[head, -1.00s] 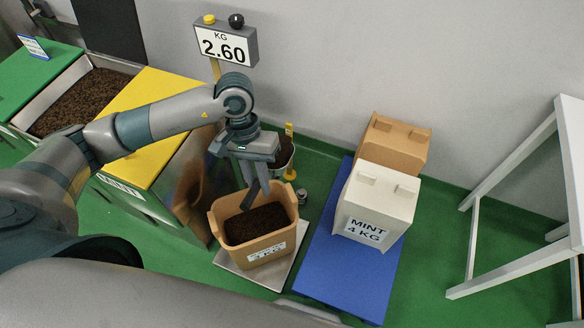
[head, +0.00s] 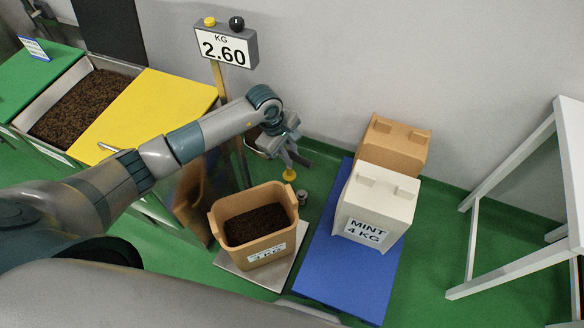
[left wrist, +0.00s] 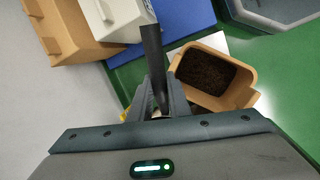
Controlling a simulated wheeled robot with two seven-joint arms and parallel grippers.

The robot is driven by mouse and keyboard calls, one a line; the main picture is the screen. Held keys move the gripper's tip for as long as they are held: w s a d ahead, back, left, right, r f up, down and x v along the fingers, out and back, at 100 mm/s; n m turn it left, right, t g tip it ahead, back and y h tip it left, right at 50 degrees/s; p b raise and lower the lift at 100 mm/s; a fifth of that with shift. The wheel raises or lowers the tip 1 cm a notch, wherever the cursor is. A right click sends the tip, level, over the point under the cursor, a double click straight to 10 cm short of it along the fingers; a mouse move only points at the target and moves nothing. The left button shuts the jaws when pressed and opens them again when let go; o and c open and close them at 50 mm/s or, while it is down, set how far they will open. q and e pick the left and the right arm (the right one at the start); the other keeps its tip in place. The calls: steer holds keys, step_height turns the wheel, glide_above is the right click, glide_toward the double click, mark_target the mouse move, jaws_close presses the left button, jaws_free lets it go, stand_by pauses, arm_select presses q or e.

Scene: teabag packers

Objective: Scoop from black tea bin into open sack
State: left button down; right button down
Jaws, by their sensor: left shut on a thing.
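The open tan sack (head: 225,245) stands upright on a metal scale plate, with dark tea (head: 255,222) inside; it also shows in the left wrist view (left wrist: 205,99). The steel bin (head: 38,108) at the far left holds dark tea and is partly covered by a yellow lid. My left gripper (head: 290,153) is beyond the sack, above the floor. It is shut on a dark bar-shaped tool (left wrist: 151,50), probably the scoop handle; its scooping end is not clear. My right gripper is not in view.
A display (head: 226,47) reads 2.60 KG. A yellow round base (head: 289,175) lies below my gripper. A white table frame (head: 472,235) is at the right.

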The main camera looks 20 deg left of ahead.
arm_select(q)
steer(key=w+f+n+y, duration=0.1)
steer(key=w+f+n, duration=0.1)
steer(key=f+n, duration=0.5)
steer(key=w+a+f+n+t+y, duration=0.1)
steer(key=w+f+n+y, duration=0.1)
steer(key=f+n, duration=0.5)
step_height(320, 180, down, 2)
steer(key=shift+w+f+y+p, duration=0.1)
steer(key=shift+w+y+p, duration=0.2)
steer(key=shift+w, duration=0.3)
steer(key=shift+a, duration=0.1)
